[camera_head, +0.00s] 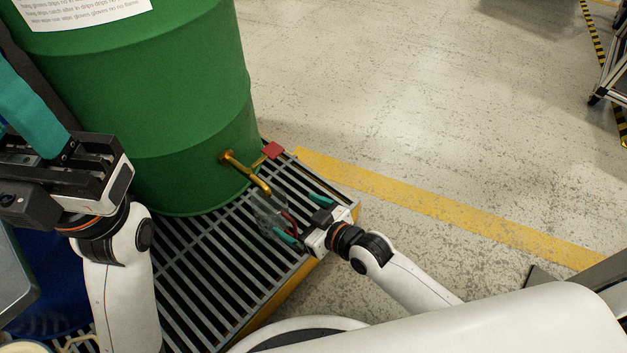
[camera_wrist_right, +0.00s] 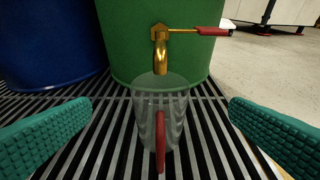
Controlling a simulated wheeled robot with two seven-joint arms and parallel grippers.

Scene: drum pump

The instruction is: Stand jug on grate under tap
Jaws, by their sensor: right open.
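The clear jug (camera_head: 268,219) with a red handle stands upright on the metal grate (camera_head: 215,270). In the right wrist view the jug (camera_wrist_right: 148,105) has its mouth just below the brass tap (camera_wrist_right: 161,55), and its red handle (camera_wrist_right: 160,140) faces me. The tap (camera_head: 246,171) sticks out of the green drum (camera_head: 170,90). My right gripper (camera_head: 303,219) is open on the handle side of the jug, its teal fingers spread wide, with clear gaps to the jug in the wrist view. My left gripper (camera_head: 60,150) is raised at the left, in front of the drum; its jaw gap is unclear.
The tap's red lever (camera_wrist_right: 212,31) points right. A blue drum (camera_wrist_right: 50,45) stands left of the green one. A yellow floor line (camera_head: 450,210) runs past the grate's corner. The floor to the right is clear; a wheeled frame (camera_head: 610,85) stands far right.

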